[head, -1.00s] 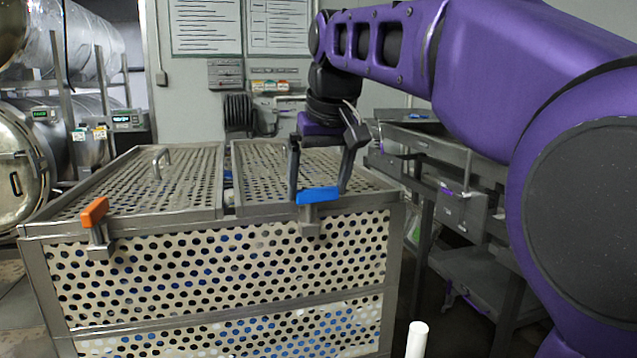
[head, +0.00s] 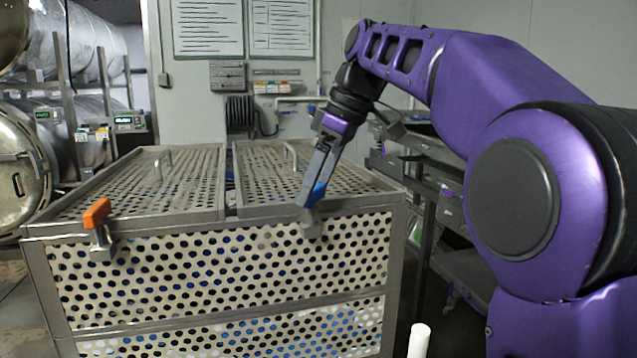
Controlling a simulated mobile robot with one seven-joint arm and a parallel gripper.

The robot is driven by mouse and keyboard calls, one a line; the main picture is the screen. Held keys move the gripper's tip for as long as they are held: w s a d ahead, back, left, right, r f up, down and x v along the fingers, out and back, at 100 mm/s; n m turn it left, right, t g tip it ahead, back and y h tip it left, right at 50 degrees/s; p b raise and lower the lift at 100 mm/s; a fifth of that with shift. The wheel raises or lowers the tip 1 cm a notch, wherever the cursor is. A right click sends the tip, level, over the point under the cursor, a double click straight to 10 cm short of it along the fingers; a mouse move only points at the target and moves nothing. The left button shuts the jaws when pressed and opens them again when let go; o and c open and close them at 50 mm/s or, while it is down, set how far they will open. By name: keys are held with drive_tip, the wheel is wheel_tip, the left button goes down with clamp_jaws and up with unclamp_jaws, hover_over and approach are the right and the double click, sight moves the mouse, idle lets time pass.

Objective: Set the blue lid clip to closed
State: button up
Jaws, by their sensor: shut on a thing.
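The blue lid clip (head: 316,196) is on the top front edge of the perforated metal basket (head: 215,232), at the right lid. Only part of its blue handle shows; my gripper hides the rest. The handle now points up and to the right, steeply in the picture. My gripper (head: 310,195) is shut on the blue handle, tilted, with its fingers reaching down to the basket's edge. One finger mostly covers the other. The clip's metal base (head: 311,224) sits on the front rim below the handle.
An orange clip (head: 97,214) is on the basket's front edge at the left lid. Two perforated lids with handles (head: 292,155) lie flat on the basket. A white post (head: 418,340) stands at the front right. Metal racks (head: 440,190) stand at the right.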

drive_tip(key=n, duration=0.1)
drive_tip(key=n+g, duration=0.1)
drive_tip(key=n, duration=0.2)
drive_tip(key=shift+w+a+g, duration=0.2)
drive_tip(key=shift+a+g, duration=0.05)
drive_tip(key=shift+g, duration=0.05)
drive_tip(key=shift+a+n+g, duration=0.15)
drive_tip(key=shift+n+g, duration=0.45)
drive_tip(key=shift+n, duration=1.1)
drive_tip(key=o, duration=1)
